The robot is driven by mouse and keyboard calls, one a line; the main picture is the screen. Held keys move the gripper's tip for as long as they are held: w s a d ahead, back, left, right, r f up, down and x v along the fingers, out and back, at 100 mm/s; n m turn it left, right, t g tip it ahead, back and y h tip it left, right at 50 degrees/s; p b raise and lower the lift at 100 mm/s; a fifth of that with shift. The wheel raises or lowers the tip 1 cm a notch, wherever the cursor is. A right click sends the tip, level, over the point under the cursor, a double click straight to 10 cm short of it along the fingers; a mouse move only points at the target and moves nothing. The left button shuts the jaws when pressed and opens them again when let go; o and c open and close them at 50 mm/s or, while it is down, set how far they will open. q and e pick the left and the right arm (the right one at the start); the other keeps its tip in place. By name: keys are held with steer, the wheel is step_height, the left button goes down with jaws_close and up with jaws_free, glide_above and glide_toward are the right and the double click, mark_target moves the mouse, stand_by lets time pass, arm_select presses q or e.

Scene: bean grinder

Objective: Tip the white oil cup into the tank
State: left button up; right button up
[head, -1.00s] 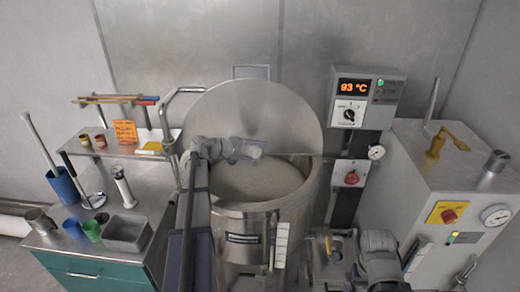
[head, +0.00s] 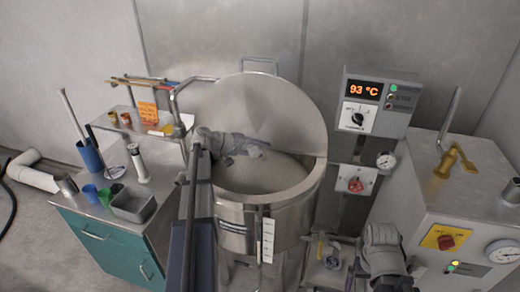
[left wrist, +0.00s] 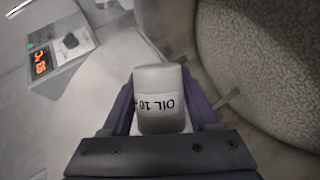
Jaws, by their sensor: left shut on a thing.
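The white oil cup (left wrist: 160,95), with an "OIL 10" label that reads upside down, sits between the purple fingers of my left gripper (left wrist: 162,110) in the left wrist view. The gripper is shut on it. In the head view my left gripper (head: 258,146) is over the back part of the open steel tank (head: 290,208), above the pale grainy contents (head: 250,178). The cup is not clearly visible there, and its mouth cannot be made out. My right arm is low at the right; its fingers (head: 352,272) are too unclear to judge.
The tank's round lid (head: 270,105) stands raised behind the opening. A control box (head: 370,105) reading 93 °C is to the right, beside a grey cabinet (head: 450,200) with a brass tap. A side bench (head: 100,205) at left holds cups and a grey bin (head: 133,205).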

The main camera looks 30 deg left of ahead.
arm_select(q)
steer(key=shift+s+d+f+m+t+y, duration=0.1)
steer(key=shift+m+t+y, duration=0.05)
steer(key=shift+m+y, duration=0.25)
steer(key=shift+d+f+m+t+y, duration=0.15)
steer(key=shift+m+y, duration=0.15)
steer(key=shift+m, duration=0.2)
steer(key=shift+a+f+m+t+y+b, duration=0.2)
steer(key=shift+m+t+y+b, duration=0.3)
steer(key=shift+m+y, duration=0.4)
steer(key=shift+w+a+m+t, duration=0.2)
steer(key=shift+m+t, duration=0.1)
steer(key=shift+m, duration=0.3)
steer(key=shift+w+a+m+t+y, duration=0.1)
steer(key=shift+a+m+t+y, duration=0.05)
steer(key=shift+m+t+y, duration=0.35)
steer(key=shift+w+a+r+m+t+y+b, duration=0.15)
steer(key=shift+a+m+t+y+b, duration=0.15)
steer(key=shift+m+b, duration=0.35)
steer(key=shift+w+a+m+t+y+b, duration=0.15)
steer(key=shift+m+t+y+b, duration=0.25)
steer(key=shift+m+b, duration=0.2)
steer(key=shift+m, duration=0.25)
steer(key=shift+w+a+r+p, duration=0.1)
steer(key=shift+r+p, duration=2)
steer(key=shift+r, duration=0.2)
arm_select(e)
steer(key=shift+r, duration=0.45)
steer(key=shift+c, duration=0.2)
